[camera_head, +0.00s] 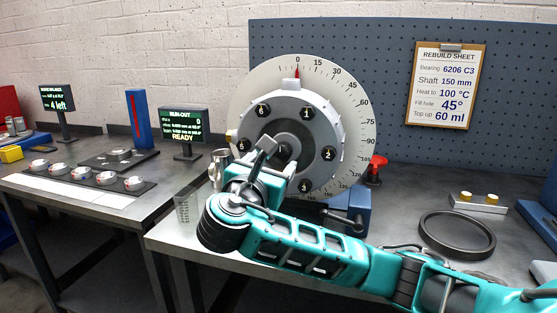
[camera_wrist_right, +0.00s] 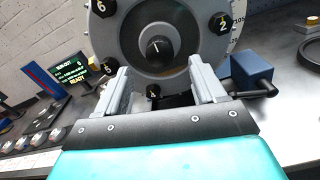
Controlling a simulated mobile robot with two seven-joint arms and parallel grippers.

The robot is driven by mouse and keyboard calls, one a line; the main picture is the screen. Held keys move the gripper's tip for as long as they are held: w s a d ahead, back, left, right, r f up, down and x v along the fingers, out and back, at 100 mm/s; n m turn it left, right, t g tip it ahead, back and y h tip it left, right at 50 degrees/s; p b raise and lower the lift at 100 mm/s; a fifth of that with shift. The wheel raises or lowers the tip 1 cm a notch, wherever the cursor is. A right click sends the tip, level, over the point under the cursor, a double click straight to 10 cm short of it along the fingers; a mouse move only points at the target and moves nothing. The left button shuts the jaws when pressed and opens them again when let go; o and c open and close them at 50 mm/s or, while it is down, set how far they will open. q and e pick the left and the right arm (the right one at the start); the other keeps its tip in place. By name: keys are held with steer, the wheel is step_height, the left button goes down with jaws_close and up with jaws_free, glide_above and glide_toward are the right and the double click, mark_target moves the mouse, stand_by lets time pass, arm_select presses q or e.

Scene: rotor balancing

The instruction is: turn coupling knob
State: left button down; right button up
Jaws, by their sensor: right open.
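The coupling knob (camera_wrist_right: 156,47) is a dark round knob with a white mark, at the centre of the grey rotor (camera_head: 320,112). In the head view it is largely hidden behind my right gripper (camera_head: 279,160). That gripper is open in front of the rotor's hub. In the wrist view its two fingers (camera_wrist_right: 158,70) stand wide apart, below and to either side of the knob, with nothing visible between them. I cannot tell the exact depth gap. My left gripper is not in view.
A degree dial (camera_head: 357,110) surrounds the rotor, with a red pointer (camera_head: 297,72) at 0. A blue block (camera_wrist_right: 252,70) with a dark handle is right of the fingers. A black ring (camera_head: 457,252) lies on the bench. A run-out screen (camera_head: 183,124) reads READY.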

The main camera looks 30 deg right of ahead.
mark_target(281, 154)
steer(key=x, duration=0.5)
steer(key=shift+w+d, duration=0.15)
steer(key=shift+c, duration=0.4)
steer(key=c, duration=1)
